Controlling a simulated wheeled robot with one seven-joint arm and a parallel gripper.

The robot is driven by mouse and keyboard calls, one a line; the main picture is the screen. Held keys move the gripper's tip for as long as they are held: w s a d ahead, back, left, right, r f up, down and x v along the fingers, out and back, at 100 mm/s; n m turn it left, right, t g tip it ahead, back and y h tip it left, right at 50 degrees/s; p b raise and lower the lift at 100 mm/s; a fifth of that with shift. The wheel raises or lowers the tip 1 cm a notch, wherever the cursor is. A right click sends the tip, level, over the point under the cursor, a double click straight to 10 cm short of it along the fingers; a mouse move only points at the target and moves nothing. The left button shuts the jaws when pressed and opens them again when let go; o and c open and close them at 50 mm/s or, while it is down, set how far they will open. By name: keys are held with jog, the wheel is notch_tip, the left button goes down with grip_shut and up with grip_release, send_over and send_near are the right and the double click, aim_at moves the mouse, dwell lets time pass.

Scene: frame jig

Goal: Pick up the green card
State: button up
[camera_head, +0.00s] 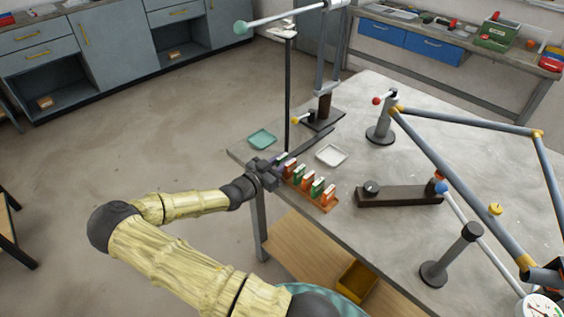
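A row of several small upright cards stands in a wooden rack (326,208) near the left edge of the grey table. Two of them look green: one green card (299,174) is nearer my gripper, and another green card (317,188) is further along the row. Orange or red-brown cards stand between and beside them, and each shows some white. My dark gripper (276,167) is at the left end of the rack, close to the first cards. Its fingers are too small and overlapped to tell whether they are open or hold anything.
A teal tray (262,139) and a white tray (332,155) lie behind the rack. A thin dark post (288,95) rises just behind my gripper. A dark block with a knob (400,196) lies to the right. A jointed frame (440,160) spans the table's right side.

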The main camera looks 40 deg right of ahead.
aim_at(282, 156)
dwell(0.5)
grip_shut()
jog(key=shift+r, duration=0.45)
notch_tip(282, 156, up, 3)
jog(key=shift+f, duration=0.1)
jog(key=s+a+b, duration=0.1)
jog(key=a, duration=1.7)
jog(key=shift+s+b, duration=0.2)
jog(key=shift+b, duration=0.15)
jog(key=shift+f, duration=0.1)
